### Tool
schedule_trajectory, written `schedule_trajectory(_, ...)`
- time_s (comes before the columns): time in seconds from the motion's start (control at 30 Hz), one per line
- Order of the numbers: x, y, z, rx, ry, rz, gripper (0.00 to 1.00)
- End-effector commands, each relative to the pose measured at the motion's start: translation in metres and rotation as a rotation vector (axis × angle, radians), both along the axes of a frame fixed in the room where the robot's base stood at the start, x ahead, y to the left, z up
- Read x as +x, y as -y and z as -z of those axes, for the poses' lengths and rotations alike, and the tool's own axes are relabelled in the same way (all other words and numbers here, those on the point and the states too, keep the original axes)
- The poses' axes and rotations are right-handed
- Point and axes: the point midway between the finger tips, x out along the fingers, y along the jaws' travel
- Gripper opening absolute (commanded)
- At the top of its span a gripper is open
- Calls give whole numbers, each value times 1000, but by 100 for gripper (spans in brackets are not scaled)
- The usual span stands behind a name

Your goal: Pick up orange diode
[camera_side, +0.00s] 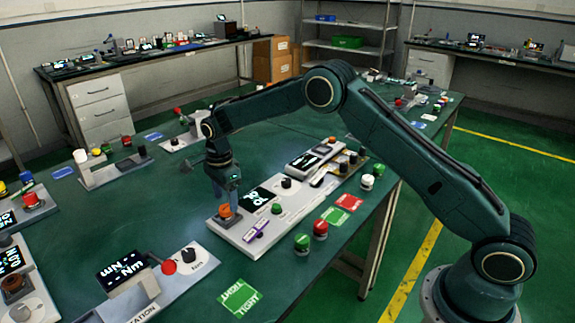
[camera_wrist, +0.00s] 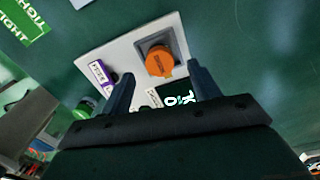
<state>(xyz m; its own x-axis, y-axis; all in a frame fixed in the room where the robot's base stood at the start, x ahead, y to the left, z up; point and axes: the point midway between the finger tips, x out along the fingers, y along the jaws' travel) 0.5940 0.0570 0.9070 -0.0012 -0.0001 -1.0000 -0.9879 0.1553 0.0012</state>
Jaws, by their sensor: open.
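The orange diode (camera_wrist: 160,62) is a round orange knob-like part on a dark square base at the end of a white panel (camera_wrist: 116,52). In the side view the orange diode (camera_side: 225,211) sits at the near left end of the panel (camera_side: 243,239). The diode shows beyond and between the fingertips, nearer the right one. Nothing is held. I cannot tell whether a finger touches it.
The panel carries a small display (camera_side: 261,199), a purple-labelled switch (camera_side: 257,229) and black knobs. Green (camera_side: 302,243) and red (camera_side: 320,228) buttons stand right of it. Another panel with a tilted screen (camera_side: 121,269) is at front left. Bare table lies between.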

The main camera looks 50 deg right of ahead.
Motion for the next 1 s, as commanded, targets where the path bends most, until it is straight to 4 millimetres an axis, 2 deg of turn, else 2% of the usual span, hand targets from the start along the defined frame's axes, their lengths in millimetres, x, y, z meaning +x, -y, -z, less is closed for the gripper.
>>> schedule_trajectory(0.1,-1,0,15,-1,-2,0,61)
schedule_trajectory(0.27,0,0,25,0,0,0,61)
schedule_trajectory(0.77,0,0,27,0,0,0,61)
schedule_trajectory(0.8,0,0,27,0,0,0,60)
schedule_trajectory(1.0,0,0,26,0,0,0,20)
